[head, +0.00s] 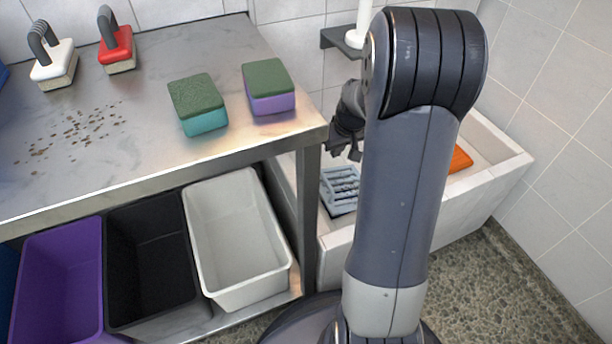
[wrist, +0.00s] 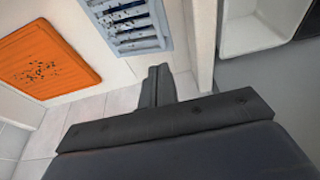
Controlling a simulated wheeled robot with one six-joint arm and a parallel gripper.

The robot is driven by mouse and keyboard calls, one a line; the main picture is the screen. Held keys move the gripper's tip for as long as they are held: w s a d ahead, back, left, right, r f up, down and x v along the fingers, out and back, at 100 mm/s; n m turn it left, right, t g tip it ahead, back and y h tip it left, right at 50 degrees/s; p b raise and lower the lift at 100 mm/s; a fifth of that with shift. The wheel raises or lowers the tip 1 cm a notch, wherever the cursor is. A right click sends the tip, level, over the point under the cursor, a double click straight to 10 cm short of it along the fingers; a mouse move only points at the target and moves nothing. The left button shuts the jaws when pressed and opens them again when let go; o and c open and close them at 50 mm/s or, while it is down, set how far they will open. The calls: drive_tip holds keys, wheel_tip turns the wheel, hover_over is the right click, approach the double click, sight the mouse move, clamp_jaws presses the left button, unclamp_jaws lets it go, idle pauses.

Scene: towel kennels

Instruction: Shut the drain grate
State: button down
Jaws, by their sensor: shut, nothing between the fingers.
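The drain grate (head: 341,190) is a light blue-grey slatted panel in a frame, low in the pale basin and partly hidden behind my arm in the head view. In the wrist view the grate (wrist: 130,24) is at the top, cut by the picture edge, with dark gaps between its slats. I cannot tell how far it stands open. My gripper (head: 345,140) is above the basin, beyond the grate in the head view. In the wrist view its shut, empty fingers (wrist: 158,84) show just below the grate, apart from it in the picture.
The basin (head: 510,160) has thick raised walls and holds an orange mat (wrist: 45,62) with dark specks. A steel table (head: 150,150) stands left, carrying two sponges (head: 198,104) and two handled brushes (head: 117,48). White (head: 238,240), black and purple bins sit below.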

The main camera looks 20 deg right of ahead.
drive_tip(key=b, duration=0.5)
approach(326, 180)
drive_tip(key=x, duration=0.5)
drive_tip(key=shift+w+f, duration=0.1)
drive_tip(key=shift+w, duration=0.1)
drive_tip(key=shift+f, duration=0.65)
